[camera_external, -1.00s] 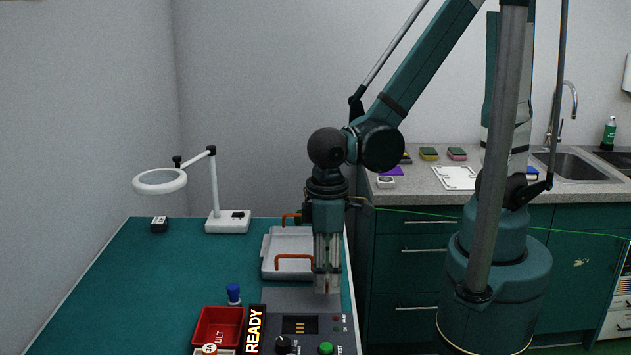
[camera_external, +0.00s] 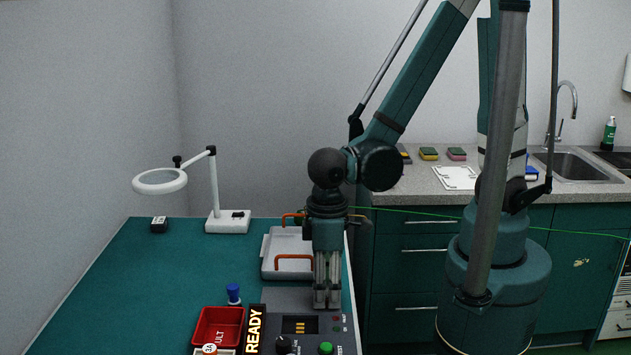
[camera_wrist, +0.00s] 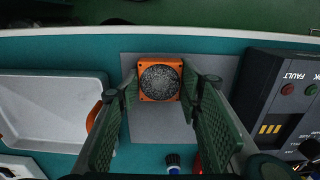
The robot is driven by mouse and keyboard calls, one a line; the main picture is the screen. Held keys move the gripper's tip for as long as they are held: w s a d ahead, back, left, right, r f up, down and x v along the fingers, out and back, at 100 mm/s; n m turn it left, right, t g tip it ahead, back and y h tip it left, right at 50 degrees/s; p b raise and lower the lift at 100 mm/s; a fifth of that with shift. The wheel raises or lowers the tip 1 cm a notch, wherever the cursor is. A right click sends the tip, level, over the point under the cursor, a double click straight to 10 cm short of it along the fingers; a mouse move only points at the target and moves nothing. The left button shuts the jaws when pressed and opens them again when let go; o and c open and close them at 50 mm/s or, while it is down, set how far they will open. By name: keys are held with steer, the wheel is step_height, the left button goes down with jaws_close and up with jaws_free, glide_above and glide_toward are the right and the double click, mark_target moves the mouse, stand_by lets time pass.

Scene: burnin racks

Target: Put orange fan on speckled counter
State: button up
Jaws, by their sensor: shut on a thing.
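The orange fan (camera_wrist: 160,81), a square orange frame with a grey speckled round centre, sits between my fingers in the wrist view. My gripper (camera_wrist: 160,88) is shut on it, with a green padded finger at each side. In the external view my gripper (camera_external: 327,298) points down over the grey plate beside the tester, and I cannot make out the fan there. The speckled counter (camera_external: 430,190) is at the back right, across from the teal bench. Whether the fan touches the grey plate is unclear.
The tester box (camera_external: 307,325) and READY sign (camera_external: 254,330) stand close to my gripper. A grey tray with orange handles (camera_external: 290,245), red bin (camera_external: 217,328), blue-capped item (camera_external: 233,293) and magnifier lamp (camera_external: 160,181) share the bench. Sponges (camera_external: 428,153) and a white sheet (camera_external: 455,177) lie on the counter.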

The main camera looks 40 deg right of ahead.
mark_target(327, 292)
steer(key=shift+f, duration=0.2)
steer(key=o, duration=0.9)
steer(key=shift+r, duration=0.1)
steer(key=shift+r, duration=0.1)
step_height(327, 292, up, 12)
steer(key=p, duration=0.2)
steer(key=shift+p, duration=0.3)
steer(key=shift+w+r, duration=0.1)
stand_by(0.5)
